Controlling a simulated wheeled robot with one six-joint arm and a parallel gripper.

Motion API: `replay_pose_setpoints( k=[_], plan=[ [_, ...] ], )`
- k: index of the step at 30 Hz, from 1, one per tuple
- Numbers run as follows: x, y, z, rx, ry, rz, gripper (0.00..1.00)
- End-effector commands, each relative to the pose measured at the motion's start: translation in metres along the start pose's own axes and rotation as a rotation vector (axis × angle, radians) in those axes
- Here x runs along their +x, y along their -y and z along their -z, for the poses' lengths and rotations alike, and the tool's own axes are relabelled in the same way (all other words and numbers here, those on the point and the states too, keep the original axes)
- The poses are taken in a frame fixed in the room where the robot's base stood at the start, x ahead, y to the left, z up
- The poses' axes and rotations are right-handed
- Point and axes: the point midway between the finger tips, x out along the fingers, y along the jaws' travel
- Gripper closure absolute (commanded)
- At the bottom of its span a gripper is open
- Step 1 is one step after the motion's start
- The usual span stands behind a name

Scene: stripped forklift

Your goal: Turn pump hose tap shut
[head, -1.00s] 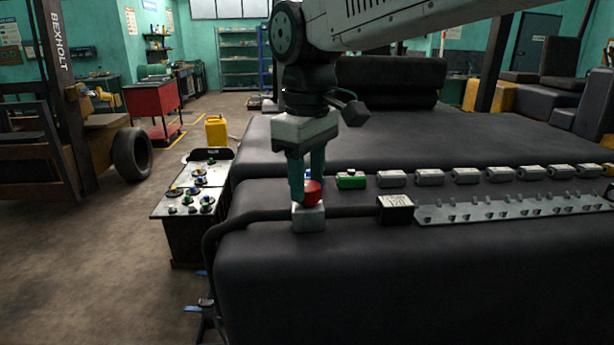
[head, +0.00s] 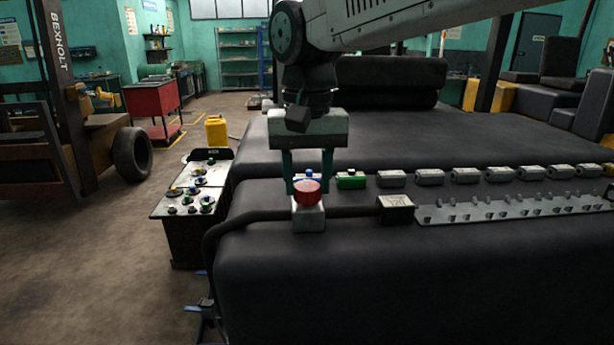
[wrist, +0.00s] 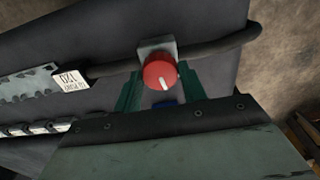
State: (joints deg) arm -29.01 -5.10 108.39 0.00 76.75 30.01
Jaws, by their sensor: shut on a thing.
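The pump hose tap is a red round knob (head: 307,191) on a grey block (head: 309,217), set in a black hose (head: 262,217) on the dark padded surface. My gripper (head: 307,188) points down with one green finger on each side of the knob, shut on it. The wrist view shows the red knob (wrist: 160,72) between the fingers of my gripper (wrist: 161,76). A white mark on the knob points toward the lower edge of that view, towards my gripper's body. The fingers' contact with the knob is partly hidden.
A labelled box (head: 396,208) joins the hose to a long metal manifold strip (head: 510,207). A green block (head: 350,180) and a row of grey blocks (head: 430,177) stand behind. A control panel (head: 192,190) stands left. The front of the padded surface is clear.

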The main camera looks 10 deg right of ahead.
Motion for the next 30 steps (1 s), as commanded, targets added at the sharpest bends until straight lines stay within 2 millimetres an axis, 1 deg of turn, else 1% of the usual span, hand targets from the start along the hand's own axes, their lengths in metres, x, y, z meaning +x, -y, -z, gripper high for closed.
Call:
replay_pose_setpoints(
  k=[6, 12, 28, 29, 30],
  plan=[
    [-0.001, 0.0001, 0.0005, 0.115, -0.003, 0.001, 0.81],
    [-0.0011, 0.0001, 0.0006, 0.171, -0.003, 0.001, 0.81],
    [-0.0012, 0.0002, 0.0006, 0.191, -0.003, 0.002, 0.81],
    [-0.0012, 0.0002, 0.0006, 0.191, -0.003, 0.002, 0.5],
    [-0.0011, 0.0002, 0.0005, 0.19, -0.003, 0.002, 0.39]
  ],
)
